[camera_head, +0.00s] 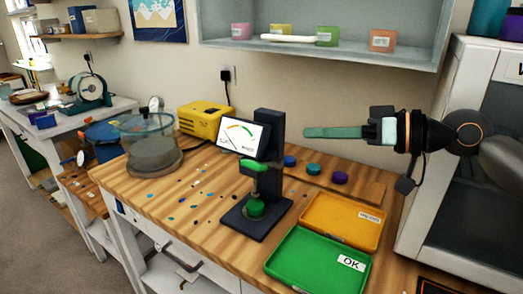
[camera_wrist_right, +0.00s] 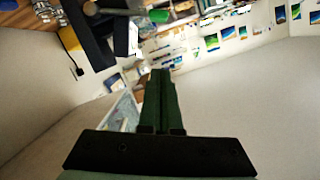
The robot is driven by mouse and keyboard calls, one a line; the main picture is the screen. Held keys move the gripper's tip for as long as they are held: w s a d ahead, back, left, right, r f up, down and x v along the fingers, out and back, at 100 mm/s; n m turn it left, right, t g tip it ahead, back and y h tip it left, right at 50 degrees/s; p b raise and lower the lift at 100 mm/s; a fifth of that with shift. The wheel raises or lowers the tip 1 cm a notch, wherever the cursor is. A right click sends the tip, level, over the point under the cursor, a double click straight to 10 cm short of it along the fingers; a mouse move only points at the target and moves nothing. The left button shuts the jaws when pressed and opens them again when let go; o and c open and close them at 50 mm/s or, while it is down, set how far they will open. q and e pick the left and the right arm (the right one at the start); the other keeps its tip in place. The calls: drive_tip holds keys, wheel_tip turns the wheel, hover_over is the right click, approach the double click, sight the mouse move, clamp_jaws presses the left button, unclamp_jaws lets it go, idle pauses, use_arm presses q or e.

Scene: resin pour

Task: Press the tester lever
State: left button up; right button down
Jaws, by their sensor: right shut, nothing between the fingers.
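The tester (camera_head: 268,140) is a black stand on the wooden bench, with a dial gauge (camera_head: 244,137) on its upper part. Its green lever (camera_head: 255,165) sticks out toward the front, above a green disc (camera_head: 255,207) on the base. My right gripper (camera_head: 306,132) comes in from the right, with its green fingers shut and empty. It is to the right of the tester's column, higher than the lever and apart from it. In the right wrist view the shut fingers (camera_wrist_right: 160,72) point up the picture. My left gripper is not in view.
A green tray (camera_head: 290,272) marked OK and an orange tray (camera_head: 310,222) lie right of the tester. Blue, teal and purple pucks (camera_head: 313,169) sit behind them. A clear-domed pot (camera_head: 152,150) and yellow box (camera_head: 203,117) stand left. A wall shelf (camera_head: 330,54) hangs above.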

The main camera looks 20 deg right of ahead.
drive_tip(key=p, duration=0.5)
hover_over(264, 165)
drive_tip(key=d, duration=0.1)
wheel_tip(264, 165, down, 2)
drive_tip(key=f, duration=0.2)
drive_tip(key=shift+a+f, duration=0.3)
drive_tip(key=shift+f, duration=0.1)
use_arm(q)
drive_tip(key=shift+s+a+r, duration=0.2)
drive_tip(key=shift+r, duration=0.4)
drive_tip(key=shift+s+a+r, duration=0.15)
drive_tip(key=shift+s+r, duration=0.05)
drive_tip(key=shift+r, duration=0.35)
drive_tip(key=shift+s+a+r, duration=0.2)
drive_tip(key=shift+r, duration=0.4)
use_arm(e)
drive_tip(key=shift+s+a+f, duration=0.15)
drive_tip(key=shift+a+f, duration=0.05)
drive_tip(key=shift+f, duration=0.4)
